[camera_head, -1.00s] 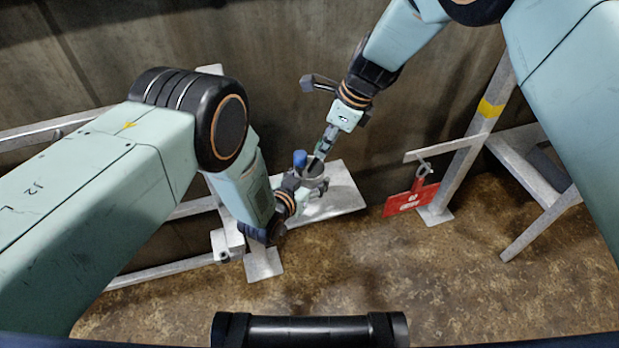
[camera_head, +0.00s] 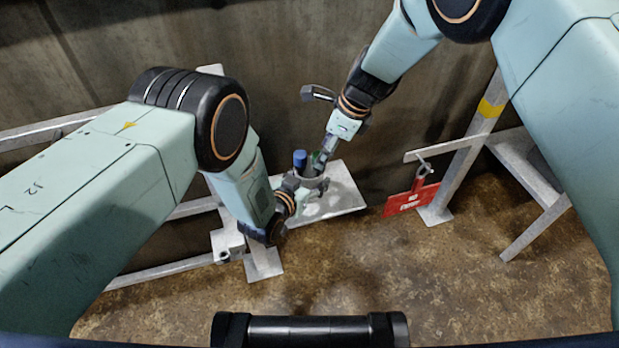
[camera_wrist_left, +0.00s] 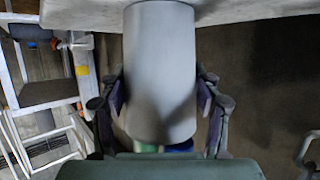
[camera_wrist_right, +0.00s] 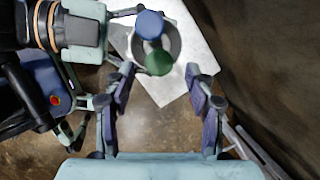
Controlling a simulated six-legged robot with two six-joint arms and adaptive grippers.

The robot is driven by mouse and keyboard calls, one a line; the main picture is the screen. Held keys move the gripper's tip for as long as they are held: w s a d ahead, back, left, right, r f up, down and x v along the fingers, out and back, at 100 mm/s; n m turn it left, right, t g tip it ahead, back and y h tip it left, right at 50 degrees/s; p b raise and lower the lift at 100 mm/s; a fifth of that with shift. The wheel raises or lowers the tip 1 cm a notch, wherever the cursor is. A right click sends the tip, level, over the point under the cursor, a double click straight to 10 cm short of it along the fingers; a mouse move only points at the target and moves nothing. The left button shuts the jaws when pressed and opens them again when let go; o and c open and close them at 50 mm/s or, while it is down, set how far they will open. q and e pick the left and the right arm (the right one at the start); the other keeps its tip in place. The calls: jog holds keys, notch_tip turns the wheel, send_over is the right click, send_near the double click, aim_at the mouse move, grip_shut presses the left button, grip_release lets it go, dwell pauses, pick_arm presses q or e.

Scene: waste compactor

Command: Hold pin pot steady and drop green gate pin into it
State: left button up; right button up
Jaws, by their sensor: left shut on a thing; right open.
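The grey pin pot (camera_head: 312,184) is upright over a pale plate, with a blue-headed pin (camera_head: 300,159) standing in it. My left gripper (camera_head: 301,193) is shut on the pot's side; the left wrist view shows its fingers on both sides of the grey cylinder (camera_wrist_left: 160,70). The green gate pin (camera_wrist_right: 158,62) has its round green head at the pot's mouth beside the blue head (camera_wrist_right: 149,25), and it appears to stand in the pot. My right gripper (camera_wrist_right: 160,95) is open just above, its fingers apart on either side of the green head and clear of it.
The pale plate (camera_head: 345,190) lies under the pot, close to the dark wall (camera_head: 270,70). A red sign (camera_head: 410,198) hangs from a metal frame at right. Grey rails (camera_head: 165,268) stand at left. Brown floor (camera_head: 370,275) in front is clear.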

jog(key=v, duration=1.2)
dwell(0.6)
pick_arm(q)
jog(key=o, duration=1.2)
jog(key=v, duration=1.2)
jog(key=shift+a, duration=0.1)
